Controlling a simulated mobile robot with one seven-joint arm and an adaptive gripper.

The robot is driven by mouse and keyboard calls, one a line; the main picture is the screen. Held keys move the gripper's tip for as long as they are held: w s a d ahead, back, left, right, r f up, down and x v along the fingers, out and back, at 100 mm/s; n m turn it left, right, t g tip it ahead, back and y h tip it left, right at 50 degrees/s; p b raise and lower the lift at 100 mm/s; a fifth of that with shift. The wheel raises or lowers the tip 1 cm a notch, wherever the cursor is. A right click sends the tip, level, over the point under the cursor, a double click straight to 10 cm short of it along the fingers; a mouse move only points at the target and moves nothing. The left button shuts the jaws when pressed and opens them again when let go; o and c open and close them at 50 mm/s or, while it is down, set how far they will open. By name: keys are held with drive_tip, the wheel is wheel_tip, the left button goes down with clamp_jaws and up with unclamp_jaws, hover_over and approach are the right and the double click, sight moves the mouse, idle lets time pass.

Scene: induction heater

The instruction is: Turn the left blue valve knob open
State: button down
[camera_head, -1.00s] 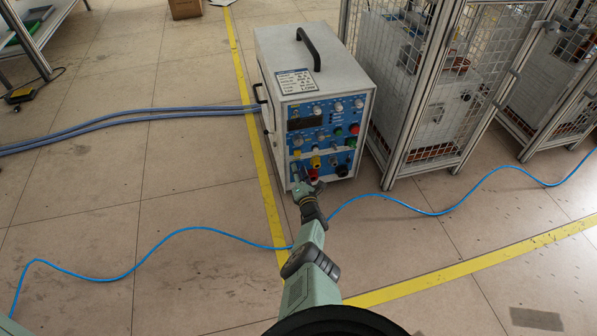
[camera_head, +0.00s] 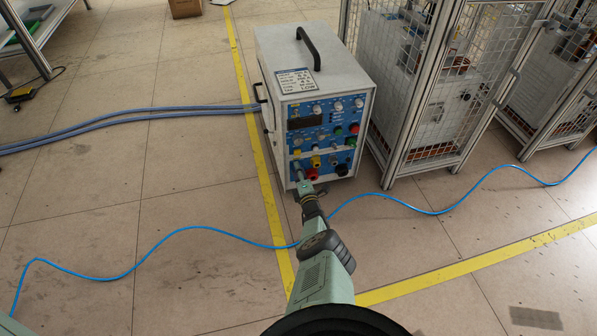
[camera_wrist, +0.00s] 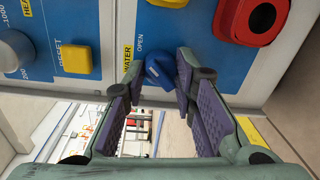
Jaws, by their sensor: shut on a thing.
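The heater (camera_head: 312,78) is a grey box with a blue front panel. In the wrist view, a blue valve knob (camera_wrist: 158,70) sits between the fingertips of my gripper (camera_wrist: 161,74), beside the word OPEN on the panel. The fingers close around it, and the knob looks turned at a slant. In the head view, my gripper (camera_head: 304,187) is at the lower left of the panel and hides the held knob.
A yellow button (camera_wrist: 75,58) and a grey knob (camera_wrist: 14,50) are to the left. Wire-mesh cages (camera_head: 430,100) stand right of the heater. A blue cable (camera_head: 200,230) crosses the floor.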

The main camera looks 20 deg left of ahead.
drive_tip(key=shift+m, duration=0.3)
drive_tip(key=c, duration=1.3)
unclamp_jaws()
